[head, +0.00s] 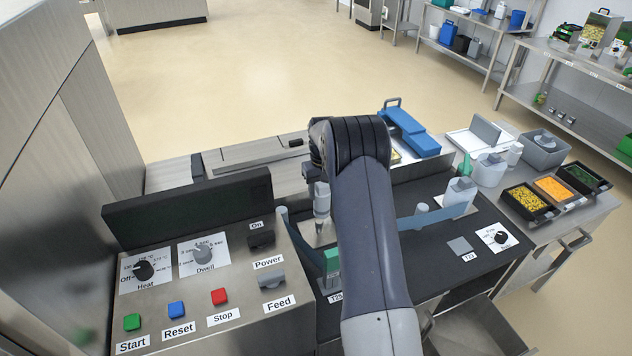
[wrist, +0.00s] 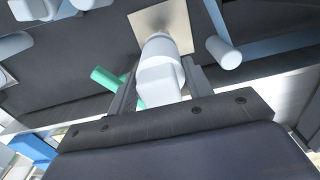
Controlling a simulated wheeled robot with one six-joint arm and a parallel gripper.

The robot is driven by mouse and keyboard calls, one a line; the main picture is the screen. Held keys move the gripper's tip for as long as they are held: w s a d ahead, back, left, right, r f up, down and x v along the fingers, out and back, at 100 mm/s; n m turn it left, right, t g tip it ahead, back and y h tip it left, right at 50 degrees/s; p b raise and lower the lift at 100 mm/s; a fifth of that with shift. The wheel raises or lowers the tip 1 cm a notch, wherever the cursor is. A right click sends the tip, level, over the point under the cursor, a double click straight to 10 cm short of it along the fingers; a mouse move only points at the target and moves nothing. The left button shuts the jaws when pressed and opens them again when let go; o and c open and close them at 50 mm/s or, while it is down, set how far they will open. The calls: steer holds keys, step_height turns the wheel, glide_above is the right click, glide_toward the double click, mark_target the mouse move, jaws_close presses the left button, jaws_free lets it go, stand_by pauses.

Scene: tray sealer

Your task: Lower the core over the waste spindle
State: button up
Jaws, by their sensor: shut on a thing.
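My gripper (wrist: 160,92) is shut on a pale, whitish piece (wrist: 160,72), which I take to be the core. Its near end looks boxy and its far part round. In the head view the held piece (head: 322,201) hangs roughly upright, left of my arm. Beyond it is a square beige plate (wrist: 146,20), and the piece covers the plate's middle. A pale round post (wrist: 222,52) stands beside the held piece, apart from it. I cannot tell which part is the waste spindle, nor whether the core touches it.
A control panel (head: 190,290) with a dark raised back stands left. A blue film strip (head: 440,212) crosses the dark deck right of my arm. White bottles (head: 489,170) and food trays (head: 530,203) stand at right. A green rod (wrist: 112,82) shows near one finger.

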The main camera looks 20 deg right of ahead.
steer(key=shift+w+a+f, duration=0.2)
steer(key=shift+a, duration=0.15)
steer(key=shift+f+b, duration=1.6)
steer(key=shift+f, duration=1.85)
steer(key=shift+f+b, duration=0.55)
steer(key=shift+f, duration=0.15)
steer(key=shift+s+f+b, duration=0.1)
steer(key=shift+f+b, duration=0.05)
steer(key=shift+b, duration=0.3)
steer(key=o, duration=1.1)
steer(key=c, duration=0.3)
